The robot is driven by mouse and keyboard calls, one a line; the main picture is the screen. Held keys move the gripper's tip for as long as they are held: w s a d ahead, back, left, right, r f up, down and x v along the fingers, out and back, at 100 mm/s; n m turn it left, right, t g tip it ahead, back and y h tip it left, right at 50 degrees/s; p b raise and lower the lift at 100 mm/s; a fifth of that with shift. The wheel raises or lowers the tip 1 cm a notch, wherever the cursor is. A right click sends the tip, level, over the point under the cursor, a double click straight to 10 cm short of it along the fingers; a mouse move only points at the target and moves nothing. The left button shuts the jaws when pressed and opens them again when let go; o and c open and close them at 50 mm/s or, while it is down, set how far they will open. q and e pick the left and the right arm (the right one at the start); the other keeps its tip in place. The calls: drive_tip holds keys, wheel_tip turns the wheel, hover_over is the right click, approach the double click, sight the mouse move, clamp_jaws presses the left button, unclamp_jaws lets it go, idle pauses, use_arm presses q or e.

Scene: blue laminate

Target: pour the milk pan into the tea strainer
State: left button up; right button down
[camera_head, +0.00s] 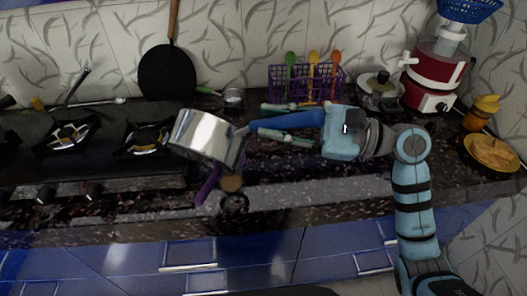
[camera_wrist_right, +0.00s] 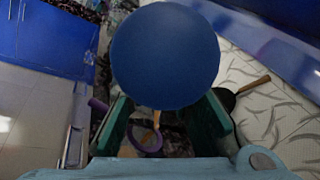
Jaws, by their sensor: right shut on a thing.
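The milk pan (camera_head: 204,136) is a shiny metal pan with a blue handle (camera_head: 288,120). It is held tilted above the counter's front part, left of my right gripper. My right gripper (camera_head: 322,131) is shut on the handle. In the right wrist view the handle's round blue end (camera_wrist_right: 164,56) fills the middle, between the green fingers (camera_wrist_right: 163,125). A purple handle (camera_head: 207,185) beside a tan round part and a dark ring lies just below the pan. It looks like the tea strainer, partly hidden by the pan. My left gripper is not in view.
A stove with burners (camera_head: 150,138) is left. A black frying pan (camera_head: 167,73) leans on the wall. Behind are a small metal cup (camera_head: 233,96), a purple rack (camera_head: 305,83), a lidded pot (camera_head: 379,88) and a red-and-white appliance (camera_head: 433,75). A plate of food (camera_head: 491,152) is right.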

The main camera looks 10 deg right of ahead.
use_arm(q)
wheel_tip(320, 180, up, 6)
drive_tip(key=p, duration=0.4)
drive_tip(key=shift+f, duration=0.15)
use_arm(e)
drive_tip(key=w+d+f+m+t+y, duration=0.1)
drive_tip(key=w+d+f+m, duration=0.1)
drive_tip(key=w+d+m, duration=0.3)
drive_tip(key=w+m, duration=0.3)
drive_tip(key=w, duration=0.1)
drive_tip(key=shift+d+f+t, duration=0.15)
drive_tip(key=shift+f+t, duration=0.15)
idle(5.3)
